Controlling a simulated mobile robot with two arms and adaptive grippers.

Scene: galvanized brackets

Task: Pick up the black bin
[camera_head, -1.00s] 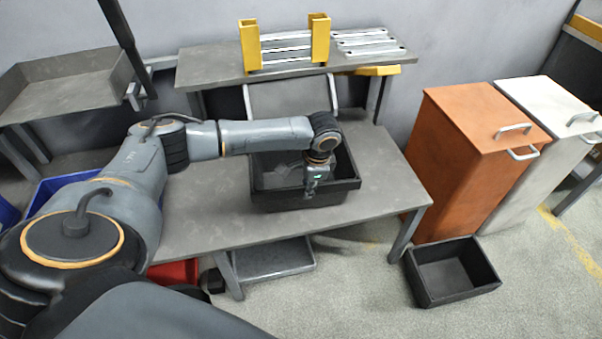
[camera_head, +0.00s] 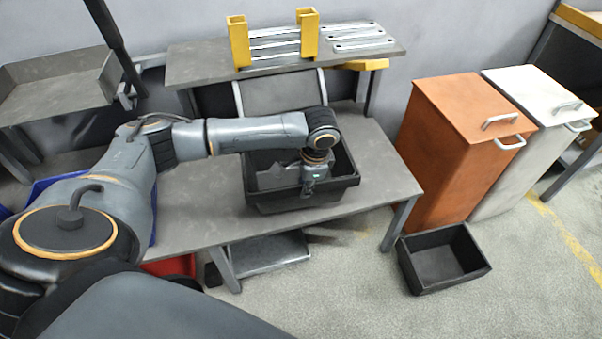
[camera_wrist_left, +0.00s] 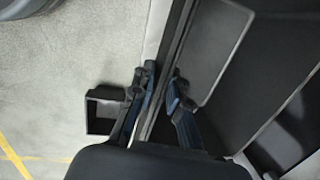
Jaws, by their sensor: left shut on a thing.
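A black bin (camera_head: 262,200) is at the front part of the grey table (camera_head: 385,185). Inside it are grey pieces (camera_head: 270,177), partly hidden by my arm and too unclear to name. My left gripper (camera_head: 308,193) points down at the bin's front wall, right of its middle. In the left wrist view, the left gripper's fingers (camera_wrist_left: 162,80) are on either side of the bin's wall (camera_wrist_left: 172,50), shut on it. I cannot tell whether the bin's underside touches the table. My right gripper is not in view.
An empty black bin (camera_head: 440,262) sits on the floor right of the table. Orange (camera_head: 455,150) and white (camera_head: 530,140) cabinets stand behind it. A raised shelf (camera_head: 215,65) holds yellow brackets (camera_head: 239,42) and metal bars. A red bin (camera_head: 170,267) is below the table.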

